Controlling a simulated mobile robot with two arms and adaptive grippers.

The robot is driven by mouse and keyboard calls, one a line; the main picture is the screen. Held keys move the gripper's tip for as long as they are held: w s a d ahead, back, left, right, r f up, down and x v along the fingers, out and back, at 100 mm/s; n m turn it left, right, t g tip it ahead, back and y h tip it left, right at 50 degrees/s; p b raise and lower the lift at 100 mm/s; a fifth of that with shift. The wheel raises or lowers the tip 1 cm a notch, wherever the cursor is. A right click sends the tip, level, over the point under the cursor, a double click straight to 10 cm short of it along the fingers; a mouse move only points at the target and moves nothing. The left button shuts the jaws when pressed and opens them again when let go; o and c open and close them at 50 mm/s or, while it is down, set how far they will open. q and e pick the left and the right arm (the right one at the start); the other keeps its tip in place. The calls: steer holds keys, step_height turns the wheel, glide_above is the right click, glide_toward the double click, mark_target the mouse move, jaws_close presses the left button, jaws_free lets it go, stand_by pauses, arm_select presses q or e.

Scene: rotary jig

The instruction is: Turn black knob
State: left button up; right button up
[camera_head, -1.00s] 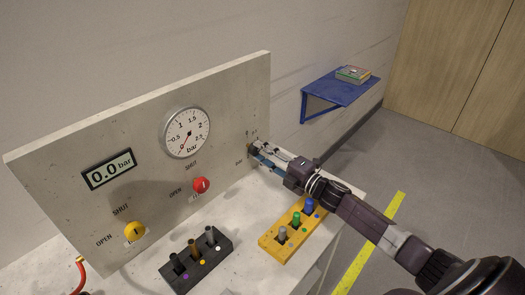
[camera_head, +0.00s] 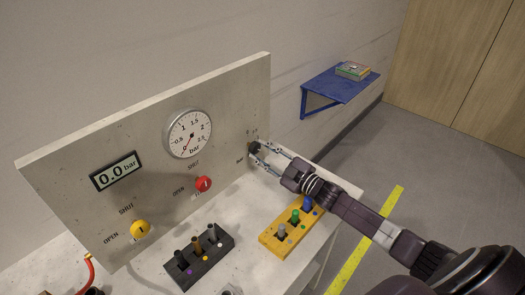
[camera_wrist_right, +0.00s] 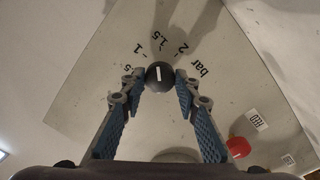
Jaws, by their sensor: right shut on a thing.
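The black knob (camera_wrist_right: 160,76) with a white line sits on the grey panel in the right wrist view. Its line points up, roughly at the 1.5 mark. In the head view the knob (camera_head: 254,148) is at the panel's right end. My right gripper (camera_wrist_right: 161,80) has its two blue-padded fingers on either side of the knob and is shut on it. The right gripper also shows in the head view (camera_head: 262,154), reaching in from the right. The round gauge (camera_head: 188,134) has its needle toward the low end. The digital display (camera_head: 117,171) reads 0.0 bar. My left gripper is not in view.
A red valve knob (camera_head: 204,183) and a yellow one (camera_head: 140,229) sit lower on the panel. A black block (camera_head: 198,262) and a yellow block (camera_head: 272,243) with pegs stand on the bench below. A blue wall shelf (camera_head: 338,90) is to the right.

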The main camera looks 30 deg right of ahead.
steer(key=shift+r+m, duration=0.1)
steer(key=shift+m, duration=0.4)
steer(key=o, duration=1.2)
steer(key=shift+w, duration=0.1)
steer(key=shift+c, duration=0.2)
step_height(320, 180, up, 10)
steer(key=shift+f, duration=0.1)
